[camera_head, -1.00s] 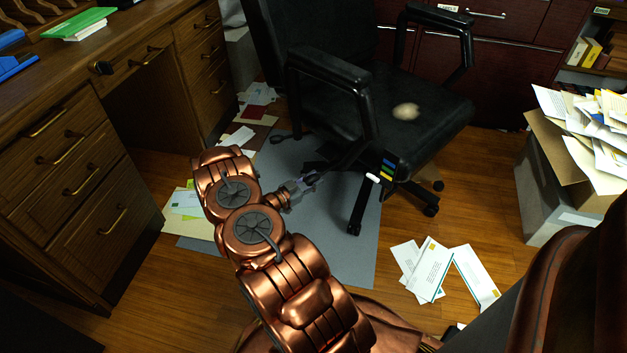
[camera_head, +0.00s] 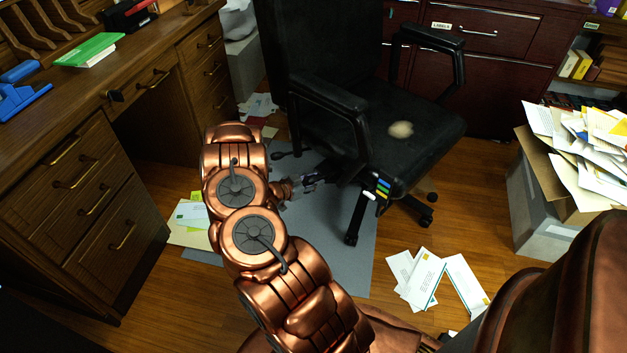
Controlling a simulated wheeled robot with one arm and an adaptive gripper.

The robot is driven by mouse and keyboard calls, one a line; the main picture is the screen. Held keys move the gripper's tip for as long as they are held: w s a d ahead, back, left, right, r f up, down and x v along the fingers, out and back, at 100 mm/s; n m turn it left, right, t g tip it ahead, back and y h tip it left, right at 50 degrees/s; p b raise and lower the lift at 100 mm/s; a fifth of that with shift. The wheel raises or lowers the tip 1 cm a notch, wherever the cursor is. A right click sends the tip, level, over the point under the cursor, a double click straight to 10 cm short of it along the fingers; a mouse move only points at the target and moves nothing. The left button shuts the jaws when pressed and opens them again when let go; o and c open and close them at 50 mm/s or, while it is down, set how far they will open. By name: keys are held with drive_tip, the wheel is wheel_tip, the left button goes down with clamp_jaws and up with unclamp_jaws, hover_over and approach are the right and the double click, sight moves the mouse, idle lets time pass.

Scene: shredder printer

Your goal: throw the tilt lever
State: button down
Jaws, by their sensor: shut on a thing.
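The black office chair (camera_head: 430,150) stands in the middle of the head view, turned to the right. Coloured tabs (camera_head: 381,187) in blue, green and yellow, with a white one, sit at the seat's near edge. A thin dark lever with a paddle end (camera_head: 278,155) sticks out left from under the seat. My gripper (camera_head: 318,180) reaches under the seat's left side, just below the armrest, and is shut on a dark lever there. Its fingertips and most of that lever are hard to see in the shadow. I cannot tell how far the lever is tilted.
A wooden desk (camera_head: 65,160) with brass-handled drawers stands at left. A grey mat (camera_head: 345,270) lies under the chair. Loose envelopes (camera_head: 425,275) lie on the floor to the right. A grey bin (camera_head: 535,215) overflowing with paper is at right, and dark red cabinets (camera_head: 500,80) are behind.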

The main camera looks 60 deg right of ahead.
drive_tip(key=shift+w+d+r, duration=0.1)
drive_tip(key=shift+r, duration=0.15)
drive_tip(key=c, duration=1)
unclamp_jaws()
drive_tip(key=shift+c, duration=0.2)
drive_tip(key=shift+o, duration=1.4)
drive_tip(key=v, duration=1.2)
drive_tip(key=shift+f, duration=0.1)
